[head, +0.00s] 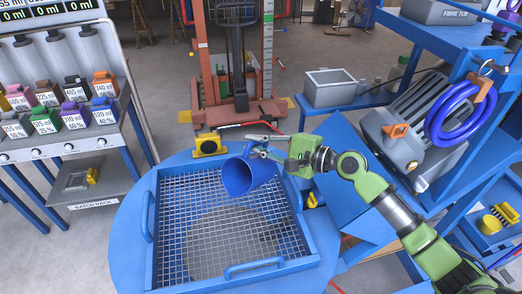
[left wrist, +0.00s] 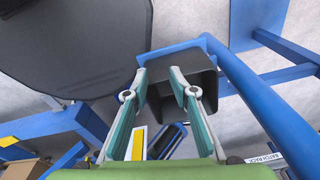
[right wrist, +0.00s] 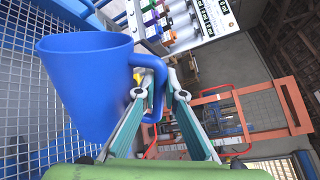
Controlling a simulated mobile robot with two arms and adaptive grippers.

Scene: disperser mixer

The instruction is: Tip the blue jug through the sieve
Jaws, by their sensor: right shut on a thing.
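The blue jug (head: 238,180) hangs over the back right part of the sieve (head: 186,240), a square blue frame with wire mesh. The jug is tilted, its open mouth facing down towards the near side; its contents cannot be made out. My right gripper (head: 262,146) is shut on the jug's handle. The right wrist view shows the jug (right wrist: 88,85) with its handle between the fingers (right wrist: 158,90) and mesh (right wrist: 20,115) behind. My left gripper (left wrist: 155,85) is open and empty in the left wrist view, in front of a dark bin; it is outside the head view.
The sieve lies on a round blue top (head: 130,235), with a yellow device (head: 208,145) at its back edge. A rack of labelled containers (head: 60,120) stands left. A blue stand with a grey machine (head: 410,135) and coiled blue hose (head: 455,115) is right.

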